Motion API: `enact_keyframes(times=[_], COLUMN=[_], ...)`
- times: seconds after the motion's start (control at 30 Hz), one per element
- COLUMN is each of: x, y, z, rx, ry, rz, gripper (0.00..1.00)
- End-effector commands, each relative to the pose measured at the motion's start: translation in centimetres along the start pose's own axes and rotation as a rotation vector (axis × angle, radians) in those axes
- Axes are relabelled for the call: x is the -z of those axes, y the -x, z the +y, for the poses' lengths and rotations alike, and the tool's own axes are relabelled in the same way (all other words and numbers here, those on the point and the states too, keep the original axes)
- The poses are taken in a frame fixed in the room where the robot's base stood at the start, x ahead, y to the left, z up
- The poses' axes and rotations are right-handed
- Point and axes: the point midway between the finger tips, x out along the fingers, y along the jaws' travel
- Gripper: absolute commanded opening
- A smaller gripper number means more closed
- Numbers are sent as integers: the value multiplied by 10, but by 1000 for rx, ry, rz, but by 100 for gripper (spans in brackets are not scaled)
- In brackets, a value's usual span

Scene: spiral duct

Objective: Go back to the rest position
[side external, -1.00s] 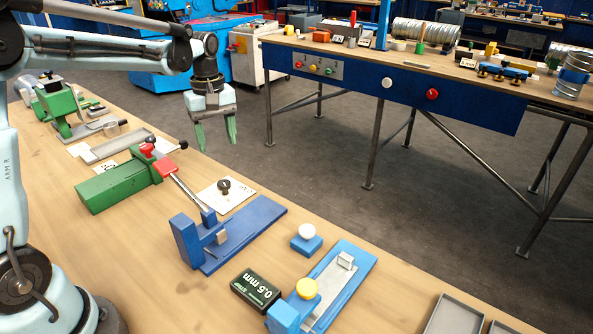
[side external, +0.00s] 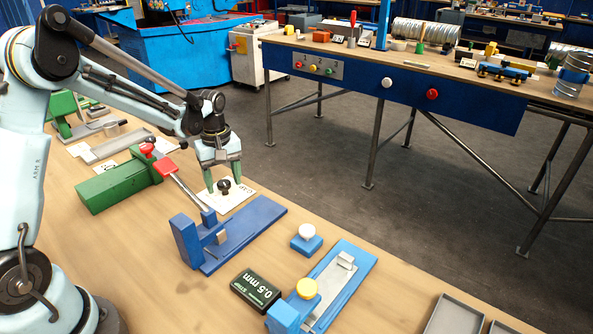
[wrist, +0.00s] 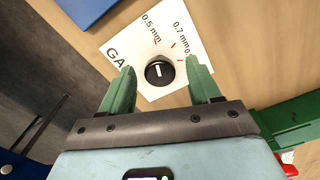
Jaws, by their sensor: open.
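My gripper (side external: 224,184) is open and empty, its two green fingers pointing down over the white gauge card in the side external view. The card (side external: 241,196) lies flat on the bench and carries a black knob (side external: 224,186). In the wrist view the black knob (wrist: 159,71) with a white pointer line shows beyond and between the open fingers (wrist: 160,83). The card (wrist: 137,38) shows "0.5 mm" and "0.7 mm" marks there. Whether the fingers touch the knob cannot be told.
A green block tool with a red-handled lever (side external: 120,187) stands left of the card. A blue fixture (side external: 240,232) lies in front of it. A blue block with a white button (side external: 306,240), a 0.5 mm box (side external: 255,289) and a second blue fixture (side external: 335,285) stand nearer.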

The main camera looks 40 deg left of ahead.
Motion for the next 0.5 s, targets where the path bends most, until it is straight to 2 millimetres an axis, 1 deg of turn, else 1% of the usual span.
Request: enact_keyframes(times=[0.33, 0.43, 0.5], x=[0, 0, 0], y=[2, 8, 15], z=[0, 0, 0], rx=[0, 0, 0], ry=[-1, 0, 0], rz=[0, 0, 0], gripper=[62, 62, 62])
